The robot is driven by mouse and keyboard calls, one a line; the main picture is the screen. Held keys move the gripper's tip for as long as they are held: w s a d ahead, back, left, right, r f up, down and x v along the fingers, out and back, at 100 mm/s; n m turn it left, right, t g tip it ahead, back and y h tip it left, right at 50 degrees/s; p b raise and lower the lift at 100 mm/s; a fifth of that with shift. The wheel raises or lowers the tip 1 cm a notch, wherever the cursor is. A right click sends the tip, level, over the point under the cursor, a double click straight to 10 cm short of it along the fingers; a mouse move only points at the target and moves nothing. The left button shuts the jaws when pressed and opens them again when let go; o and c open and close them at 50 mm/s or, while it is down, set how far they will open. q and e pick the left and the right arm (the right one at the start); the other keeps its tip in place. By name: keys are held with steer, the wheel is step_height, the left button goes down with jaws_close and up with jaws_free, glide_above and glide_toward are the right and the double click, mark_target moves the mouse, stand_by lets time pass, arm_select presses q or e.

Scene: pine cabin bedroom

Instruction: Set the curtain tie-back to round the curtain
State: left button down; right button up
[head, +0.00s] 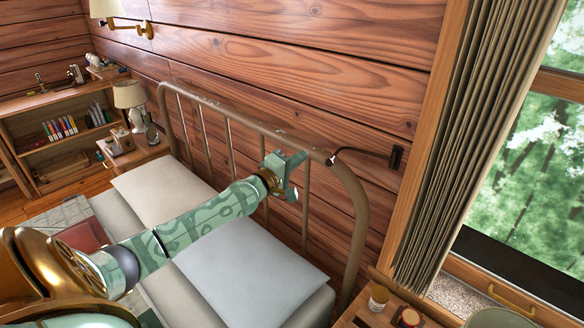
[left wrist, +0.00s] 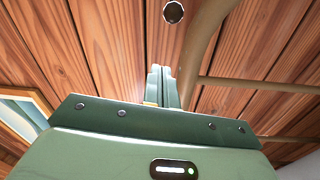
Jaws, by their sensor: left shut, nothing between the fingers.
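The curtain tie-back (head: 370,153) is a dark thin arm on a wall bracket beside the window frame. It points left, away from the curtain, and ends in a round knob (head: 330,161) near the bed's top rail. A dark round knob also shows at the top of the left wrist view (left wrist: 173,12). The grey-brown pleated curtain (head: 468,130) hangs at the window's left side, clear of the tie-back. My left gripper (head: 294,158) is shut and empty, left of the knob and apart from it. Its closed fingers show in the left wrist view (left wrist: 162,85). My right gripper is not in view.
The metal bed frame (head: 350,190) stands between my left arm and the plank wall, its curved corner close below the tie-back. Pillows (head: 245,270) lie beneath my arm. A bedside table with a jar (head: 378,298) stands below the curtain.

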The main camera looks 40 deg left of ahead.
arm_select(q)
steer(key=w+d, duration=0.1)
steer(key=w+d+p, duration=0.1)
steer(key=w+d, duration=0.1)
steer(key=d, duration=0.1)
steer(key=shift+w+f+p, duration=0.15)
steer(key=shift+f+p, duration=0.15)
stand_by(0.4)
steer(key=shift+s+d+r+n+y+p, duration=0.1)
steer(key=shift+s+d+n+y+p, duration=0.3)
steer(key=shift+p, duration=0.35)
steer(key=shift+s+d+y+p, duration=0.1)
steer(key=shift+s+y+p, duration=0.1)
steer(key=shift+y+p, duration=0.1)
